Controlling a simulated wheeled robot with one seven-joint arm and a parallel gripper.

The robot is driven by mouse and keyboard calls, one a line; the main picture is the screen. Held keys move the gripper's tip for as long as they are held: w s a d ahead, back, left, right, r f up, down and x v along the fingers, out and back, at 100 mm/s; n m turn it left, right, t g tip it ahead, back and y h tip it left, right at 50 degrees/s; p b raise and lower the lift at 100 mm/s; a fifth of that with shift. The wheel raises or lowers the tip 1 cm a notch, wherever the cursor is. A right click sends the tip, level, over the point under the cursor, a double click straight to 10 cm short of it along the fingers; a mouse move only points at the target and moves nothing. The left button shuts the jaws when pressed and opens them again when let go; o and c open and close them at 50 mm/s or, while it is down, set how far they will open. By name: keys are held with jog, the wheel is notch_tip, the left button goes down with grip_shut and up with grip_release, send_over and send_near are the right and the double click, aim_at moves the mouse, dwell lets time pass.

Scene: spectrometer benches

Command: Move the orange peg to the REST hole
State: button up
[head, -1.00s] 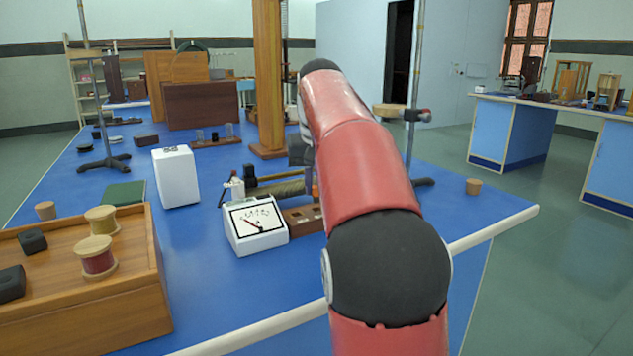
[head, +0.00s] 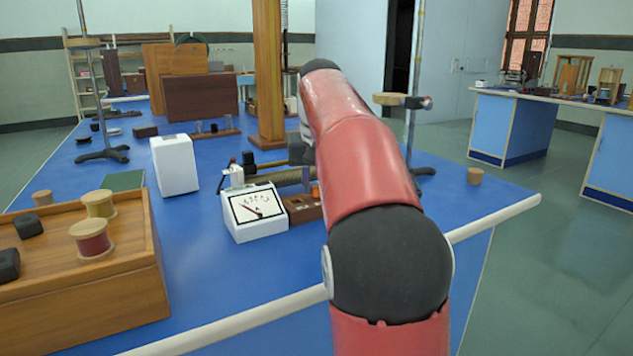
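A small orange peg (head: 315,191) shows just left of my red arm, at the wooden block with holes (head: 303,209) on the blue bench. The peg's lower end meets the block in the picture, but I cannot tell whether it sits in a hole. The block's right part is hidden behind my arm, and no REST label can be read. My gripper (head: 306,178) is mostly hidden behind the arm; a thin grey part shows just above and beside the peg. I cannot tell whether its fingers are open or closed on the peg.
A white meter (head: 255,213) stands just left of the block, with a wound coil (head: 277,180) behind. A white box (head: 175,165), a tall wooden post (head: 269,75) and a metal stand (head: 414,110) surround it. A wooden tray (head: 110,290) with spools is at front left.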

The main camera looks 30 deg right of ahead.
jog(key=o, duration=0.3)
jog(key=p+v, duration=0.2)
jog(key=v, duration=0.5)
jog(key=shift+r, duration=0.4)
jog(key=shift+s, duration=0.15)
